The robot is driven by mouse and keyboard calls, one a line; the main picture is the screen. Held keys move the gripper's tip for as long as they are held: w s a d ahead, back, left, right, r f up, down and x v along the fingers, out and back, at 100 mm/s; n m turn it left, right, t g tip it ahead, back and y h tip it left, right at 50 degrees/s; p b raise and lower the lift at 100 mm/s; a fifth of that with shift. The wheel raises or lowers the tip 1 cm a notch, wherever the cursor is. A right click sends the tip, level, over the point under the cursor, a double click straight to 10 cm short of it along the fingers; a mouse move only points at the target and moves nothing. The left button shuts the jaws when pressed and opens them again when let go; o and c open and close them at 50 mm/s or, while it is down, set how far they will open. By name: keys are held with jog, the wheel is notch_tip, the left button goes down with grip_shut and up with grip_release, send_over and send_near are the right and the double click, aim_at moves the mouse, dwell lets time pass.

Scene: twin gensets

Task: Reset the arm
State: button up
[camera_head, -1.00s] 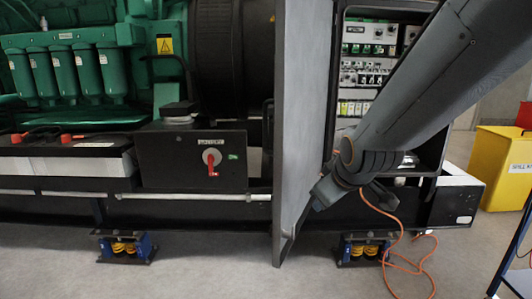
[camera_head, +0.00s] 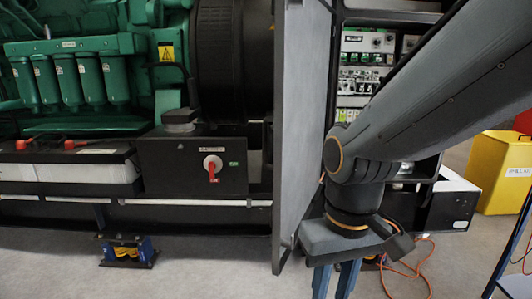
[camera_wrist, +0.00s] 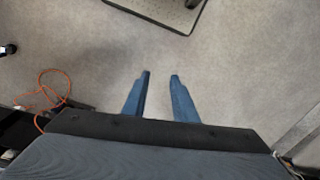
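My gripper (camera_head: 335,280) hangs below my arm at the lower right of the head view, fingers pointing down, in front of the open cabinet. Its fingertips are cut off by the bottom edge there. In the wrist view my gripper (camera_wrist: 160,75) shows two blue fingers spread apart with bare floor between them. It is open and holds nothing.
The open grey cabinet door (camera_head: 300,130) stands just left of my arm. The genset's battery switch box (camera_head: 192,163) is further left. An orange cable (camera_head: 408,268) lies on the floor. A yellow bin (camera_head: 500,175) stands at right.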

jog(key=d+r+m+p, duration=0.2)
jog(key=d+r+p, duration=0.6)
jog(key=p, duration=0.8)
jog(key=shift+s+d+r+m+h, duration=0.2)
jog(key=shift+s+r+m+h, duration=0.15)
jog(key=shift+r, duration=0.45)
